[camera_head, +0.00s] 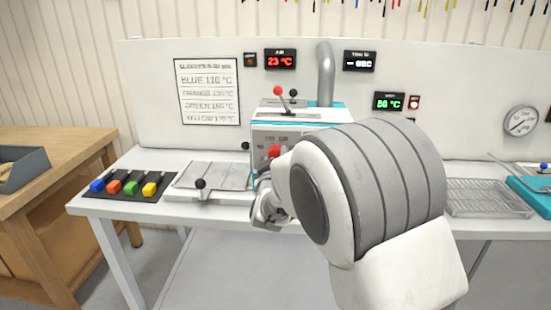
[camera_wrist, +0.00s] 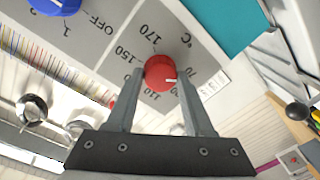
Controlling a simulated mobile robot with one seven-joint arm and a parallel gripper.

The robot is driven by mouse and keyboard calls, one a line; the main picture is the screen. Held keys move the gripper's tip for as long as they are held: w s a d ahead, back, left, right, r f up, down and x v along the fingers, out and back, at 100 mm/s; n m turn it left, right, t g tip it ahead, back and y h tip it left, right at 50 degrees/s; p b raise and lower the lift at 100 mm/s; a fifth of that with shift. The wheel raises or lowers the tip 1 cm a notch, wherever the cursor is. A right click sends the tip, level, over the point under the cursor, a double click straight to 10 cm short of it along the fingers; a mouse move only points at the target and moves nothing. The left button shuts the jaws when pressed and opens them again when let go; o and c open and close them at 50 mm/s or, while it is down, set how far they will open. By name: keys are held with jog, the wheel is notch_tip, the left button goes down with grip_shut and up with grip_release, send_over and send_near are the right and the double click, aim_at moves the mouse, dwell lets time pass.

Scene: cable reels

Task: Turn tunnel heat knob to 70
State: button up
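The red heat knob (camera_wrist: 160,73) sits on a grey panel in the wrist view, with a °C scale printed around it. Its white mark points right, near the low end of the scale, where the small numbers are hard to read. My gripper (camera_wrist: 161,74) has one finger on each side of the knob, with the tips close to its edges. I cannot tell whether they touch it. In the head view the knob (camera_head: 274,151) shows red on the front of the machine (camera_head: 262,138), and my arm hides the machine's right part. My gripper (camera_head: 264,205) is mostly hidden there.
A blue knob (camera_wrist: 54,4) with an OFF label is beside the red one. The green display (camera_head: 389,101) seems to read about 50 °C, and the red display (camera_head: 280,60) 23 °C. Coloured blocks (camera_head: 130,187) and a lever plate (camera_head: 213,177) lie left of the machine.

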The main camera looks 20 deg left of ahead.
jog(key=o, duration=0.4)
jog(key=shift+c, duration=0.2)
jog(key=v, duration=1.7)
jog(key=shift+s+p, duration=0.25)
jog(key=shift+p, duration=0.15)
jog(key=shift+r, duration=0.1)
